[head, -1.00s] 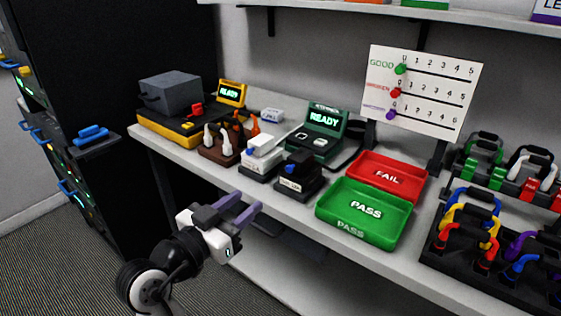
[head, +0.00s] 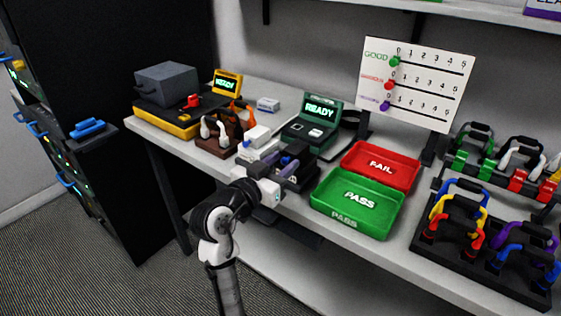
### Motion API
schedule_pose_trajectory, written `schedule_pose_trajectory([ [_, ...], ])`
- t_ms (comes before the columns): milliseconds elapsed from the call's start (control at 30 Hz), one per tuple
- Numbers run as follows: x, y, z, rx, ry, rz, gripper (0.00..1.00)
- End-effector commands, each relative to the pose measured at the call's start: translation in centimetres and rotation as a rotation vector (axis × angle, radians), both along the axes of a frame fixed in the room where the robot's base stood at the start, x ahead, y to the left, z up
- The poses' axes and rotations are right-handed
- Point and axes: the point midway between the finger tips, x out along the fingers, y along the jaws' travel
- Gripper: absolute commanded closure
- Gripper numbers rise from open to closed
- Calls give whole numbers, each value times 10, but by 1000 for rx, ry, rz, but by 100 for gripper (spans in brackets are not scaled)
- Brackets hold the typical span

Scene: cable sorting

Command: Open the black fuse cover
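A black fuse block with a raised dark cover (head: 298,152) sits at the front of the bench, left of the green PASS tray. The cover looks closed, but my gripper partly hides it. My gripper (head: 284,166) is at the front left of the block, its purple fingers pointing right toward the cover. The fingers look apart, with nothing visible between them. I cannot tell if they touch the cover.
A white block (head: 257,137) is close behind my gripper on the left. A green READY device (head: 318,118) stands behind. The green PASS tray (head: 335,222) and red FAIL tray (head: 378,184) are to the right. The bench's front edge runs below my gripper.

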Motion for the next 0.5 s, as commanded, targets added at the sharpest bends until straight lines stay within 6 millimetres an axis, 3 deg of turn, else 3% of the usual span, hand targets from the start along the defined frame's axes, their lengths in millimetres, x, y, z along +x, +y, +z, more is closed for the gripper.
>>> schedule_pose_trajectory([
  [267, 1, -1, 0, 0, 0, 0, 63],
  [500, 1, 0, 0, 0, 0, 0, 95],
])
